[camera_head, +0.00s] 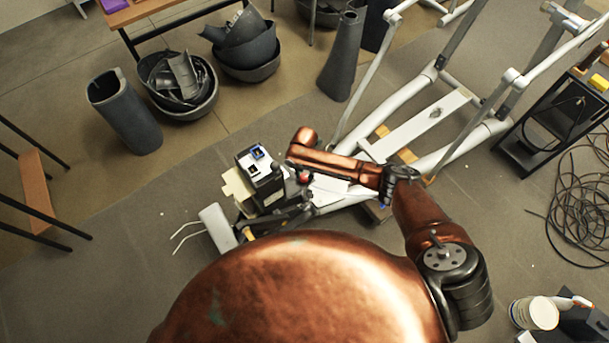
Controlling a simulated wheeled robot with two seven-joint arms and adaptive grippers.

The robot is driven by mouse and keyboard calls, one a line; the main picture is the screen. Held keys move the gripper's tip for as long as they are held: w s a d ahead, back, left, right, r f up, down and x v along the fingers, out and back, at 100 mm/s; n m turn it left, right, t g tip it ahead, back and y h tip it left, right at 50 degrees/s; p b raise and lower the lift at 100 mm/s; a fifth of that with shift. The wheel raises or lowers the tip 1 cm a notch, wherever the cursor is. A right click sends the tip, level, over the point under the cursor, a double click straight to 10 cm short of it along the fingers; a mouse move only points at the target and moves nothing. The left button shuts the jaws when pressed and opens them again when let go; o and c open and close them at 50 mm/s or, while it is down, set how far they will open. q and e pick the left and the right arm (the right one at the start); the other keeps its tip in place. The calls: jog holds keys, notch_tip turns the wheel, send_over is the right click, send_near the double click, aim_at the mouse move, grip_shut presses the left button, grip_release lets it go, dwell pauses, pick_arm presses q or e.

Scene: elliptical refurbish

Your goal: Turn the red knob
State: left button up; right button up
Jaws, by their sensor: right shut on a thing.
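The red knob (304,178) is a small red spot on the elliptical machine, just under the end of my right forearm. My right gripper (296,176) is small and dark, partly hidden by my copper-coloured arm, and is shut on the red knob. A black boxy unit with a white and blue top (259,172) stands just left of the gripper. The white frame of the elliptical (395,101) runs from the knob up to the right. My left gripper is not in view.
Dark bowls of scrap (181,112) and grey tubes (122,115) stand at the upper left. A black frame stand (556,118) and coiled cables (578,208) lie at the right. A white tub (537,313) is at lower right. Floor at the left is mostly clear.

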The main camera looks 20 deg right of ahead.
aim_at(304, 177)
jog(key=o, duration=1.2)
jog(key=shift+c, duration=0.2)
jog(key=shift+r, duration=0.15)
notch_tip(304, 177, up, 12)
